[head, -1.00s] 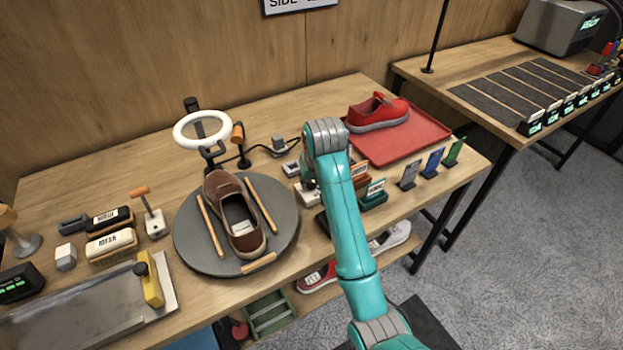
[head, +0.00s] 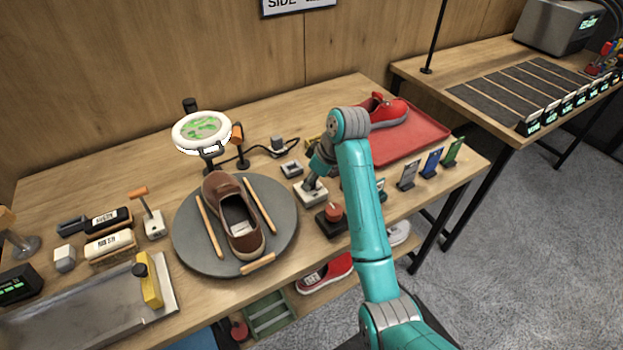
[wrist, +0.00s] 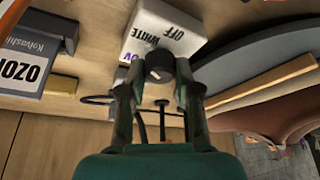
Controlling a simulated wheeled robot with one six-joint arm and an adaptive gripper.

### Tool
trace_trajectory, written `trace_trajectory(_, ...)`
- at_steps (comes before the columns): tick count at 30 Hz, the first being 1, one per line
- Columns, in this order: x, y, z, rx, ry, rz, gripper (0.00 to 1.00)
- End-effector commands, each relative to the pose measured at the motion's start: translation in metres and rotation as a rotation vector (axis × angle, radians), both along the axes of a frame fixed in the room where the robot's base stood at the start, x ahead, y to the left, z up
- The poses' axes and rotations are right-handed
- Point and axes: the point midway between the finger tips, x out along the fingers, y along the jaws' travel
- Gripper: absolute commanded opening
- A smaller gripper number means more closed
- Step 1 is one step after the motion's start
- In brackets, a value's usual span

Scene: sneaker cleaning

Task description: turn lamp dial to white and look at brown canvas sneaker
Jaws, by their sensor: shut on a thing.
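The lamp dial (wrist: 160,68) is a dark round knob on a white box (wrist: 150,30) marked OFF, WHITE and a partly hidden purple label. My gripper (wrist: 158,88) has its fingers on either side of the knob, shut on it; which label it points to is unclear. In the head view my gripper (head: 314,182) reaches down to the white dial box (head: 311,196). The ring lamp (head: 202,131) has a bright rim and a pale disc with green patches inside. The brown canvas sneaker (head: 235,215) sits on the grey round turntable (head: 190,235), below the lamp.
Wooden sticks lie beside the sneaker. A red button (head: 334,211) on a dark base stands just right of the dial box. A red tray (head: 425,133) with a red shoe (head: 385,110) is behind my arm. Brushes (head: 110,243) and a metal plate (head: 90,310) are at left.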

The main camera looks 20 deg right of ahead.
Motion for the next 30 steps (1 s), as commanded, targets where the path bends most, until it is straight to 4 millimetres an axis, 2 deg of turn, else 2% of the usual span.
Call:
trace_trajectory(19, -0.0006, -0.0005, -0.0013, 0.0, 0.004, 0.049, 0.0)
trace_trajectory(20, -0.0006, -0.0005, -0.0013, 0.0, 0.004, 0.049, 0.38)
trace_trajectory(22, -0.0005, -0.0005, -0.0012, -0.001, 0.003, 0.048, 0.55)
trace_trajectory(23, -0.0005, -0.0004, -0.0011, -0.001, 0.003, 0.048, 0.58)
trace_trajectory(30, -0.0002, -0.0003, -0.0005, 0.0, 0.001, 0.048, 0.58)
